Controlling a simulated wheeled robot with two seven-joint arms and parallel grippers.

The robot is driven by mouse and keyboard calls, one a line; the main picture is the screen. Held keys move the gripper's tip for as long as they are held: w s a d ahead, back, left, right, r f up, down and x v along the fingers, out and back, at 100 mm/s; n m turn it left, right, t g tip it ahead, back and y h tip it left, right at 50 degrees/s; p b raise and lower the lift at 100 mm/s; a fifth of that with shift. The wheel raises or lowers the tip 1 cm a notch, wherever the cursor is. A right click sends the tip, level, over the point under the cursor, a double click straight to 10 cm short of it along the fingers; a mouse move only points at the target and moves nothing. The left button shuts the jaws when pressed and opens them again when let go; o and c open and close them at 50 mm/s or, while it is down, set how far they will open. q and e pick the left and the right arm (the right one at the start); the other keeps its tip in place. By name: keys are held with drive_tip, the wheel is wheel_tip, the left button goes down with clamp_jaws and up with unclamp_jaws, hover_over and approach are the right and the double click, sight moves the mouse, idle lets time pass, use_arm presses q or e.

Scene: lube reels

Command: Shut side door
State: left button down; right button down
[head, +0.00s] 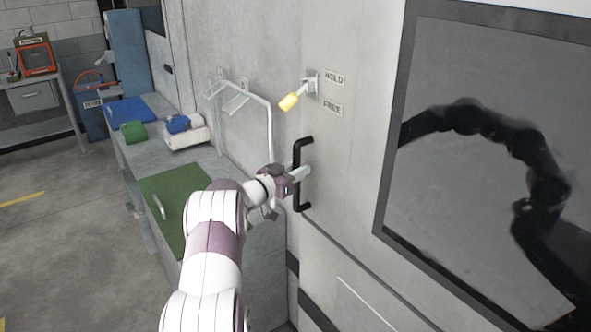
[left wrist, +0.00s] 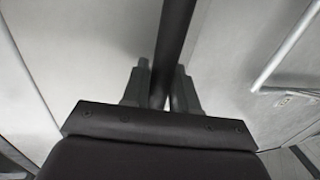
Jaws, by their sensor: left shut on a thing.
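The side door (head: 345,180) is a pale grey panel with a large dark-framed window (head: 470,120). A black vertical bar handle (head: 298,150) sits near its left edge. My left gripper (head: 300,174) is at the handle's middle, shut on it. In the left wrist view the handle (left wrist: 176,40) runs down between the two fingers of the gripper (left wrist: 162,85). A yellow-tipped lever (head: 289,101) is above the handle, beside labels reading HOLD (head: 334,78) and FREE (head: 332,109). My right gripper is not in view.
A bent grey rail (head: 268,125) is on the wall left of the handle. A bench with a green mat (head: 172,205) and blue and green items stands at the left. Open floor (head: 60,240) lies farther left, with an orange device (head: 33,53) on a far table.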

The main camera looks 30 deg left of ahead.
use_arm(q)
drive_tip(key=shift+a+r, duration=0.15)
drive_tip(key=shift+r, duration=0.1)
drive_tip(key=c, duration=1)
unclamp_jaws()
drive_tip(key=shift+c, duration=0.2)
drive_tip(key=shift+a+f, duration=0.1)
drive_tip(key=shift+a, duration=0.1)
drive_tip(key=shift+s+f, duration=0.1)
drive_tip(key=shift+s, duration=0.05)
drive_tip(key=b+v, duration=0.3)
drive_tip(key=v, duration=0.9)
drive_tip(key=shift+s, duration=0.3)
